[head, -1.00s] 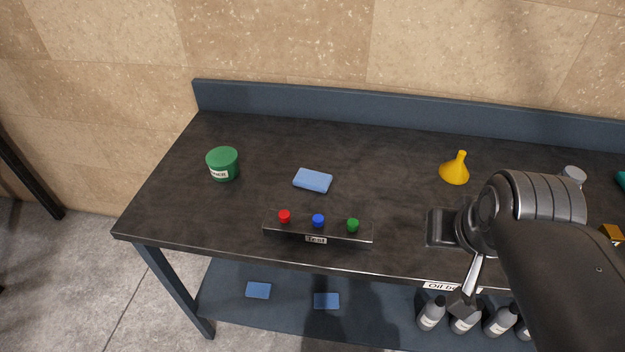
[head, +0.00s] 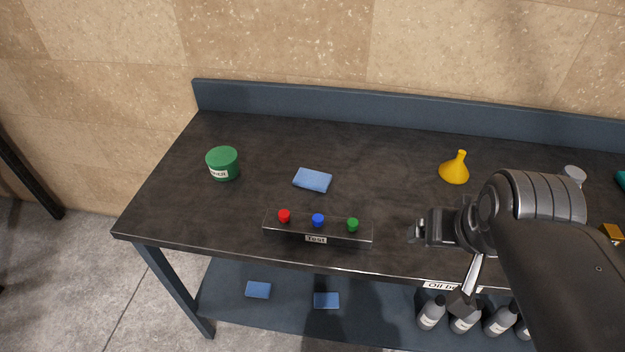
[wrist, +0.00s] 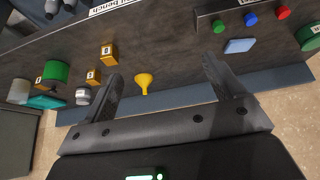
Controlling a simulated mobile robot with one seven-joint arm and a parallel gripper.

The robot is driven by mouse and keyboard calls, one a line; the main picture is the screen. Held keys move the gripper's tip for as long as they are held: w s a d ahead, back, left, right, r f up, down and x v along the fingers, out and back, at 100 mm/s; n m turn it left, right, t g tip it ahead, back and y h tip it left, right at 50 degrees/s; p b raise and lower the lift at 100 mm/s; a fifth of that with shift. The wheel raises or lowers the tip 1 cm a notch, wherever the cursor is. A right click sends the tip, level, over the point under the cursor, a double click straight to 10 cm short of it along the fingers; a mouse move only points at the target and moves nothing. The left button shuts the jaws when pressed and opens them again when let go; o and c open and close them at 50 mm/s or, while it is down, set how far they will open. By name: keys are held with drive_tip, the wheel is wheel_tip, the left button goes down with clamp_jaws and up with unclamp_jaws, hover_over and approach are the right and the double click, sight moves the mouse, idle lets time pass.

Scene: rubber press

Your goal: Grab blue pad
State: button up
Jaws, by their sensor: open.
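A light blue pad (head: 313,180) lies flat on the dark tabletop, left of centre in the head view, behind the button box. It also shows in the wrist view (wrist: 240,46), to the right of the fingers. Two more blue pads, one at the left (head: 258,290) and one at the right (head: 326,300), lie on the lower shelf. My gripper (head: 416,231) is over the right part of the bench, apart from the pad. In the wrist view its two fingers (wrist: 160,82) are spread wide with nothing held between them.
A button box (head: 318,232) with red, blue and green buttons stands at the front edge. A green tub (head: 222,164) is at the left and a yellow funnel (head: 455,168) behind my gripper. Several bottles (head: 465,318) stand on the lower shelf. The tabletop between pad and funnel is clear.

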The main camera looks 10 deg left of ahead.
drive_tip(key=shift+o, duration=1.2)
